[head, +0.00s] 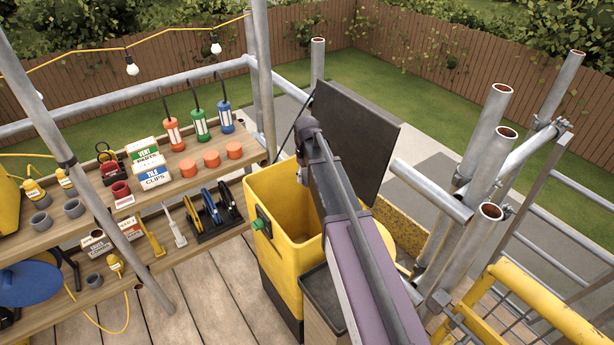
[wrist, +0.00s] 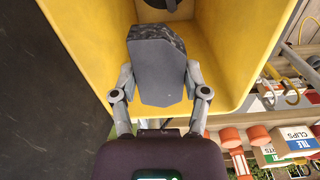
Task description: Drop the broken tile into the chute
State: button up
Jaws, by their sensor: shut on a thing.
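The broken tile (wrist: 157,80) is a dark grey piece with a jagged, rough far edge. My gripper (wrist: 158,72) is shut on it, one finger on each side. In the wrist view the tile shows in front of the yellow inside of the chute (wrist: 222,60); whether it is below the rim I cannot tell. In the head view the chute (head: 272,222) is a tall yellow open-topped box on a dark base, with a green button on its side. My arm passes over it, and the gripper and tile are hidden there.
A large dark panel (head: 355,138) stands tilted behind the chute. Wooden shelves (head: 190,165) with lamps, boxes and tools stand to the left. Scaffold tubes (head: 487,130) and a yellow rail (head: 545,305) stand to the right. Bare planks (head: 205,285) lie in front of the shelves.

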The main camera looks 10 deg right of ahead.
jog(key=shift+f+b, duration=2.9)
jog(key=shift+f, duration=0.05)
jog(key=o, duration=1.3)
jog(key=shift+o, duration=0.2)
jog(key=shift+r, duration=0.2)
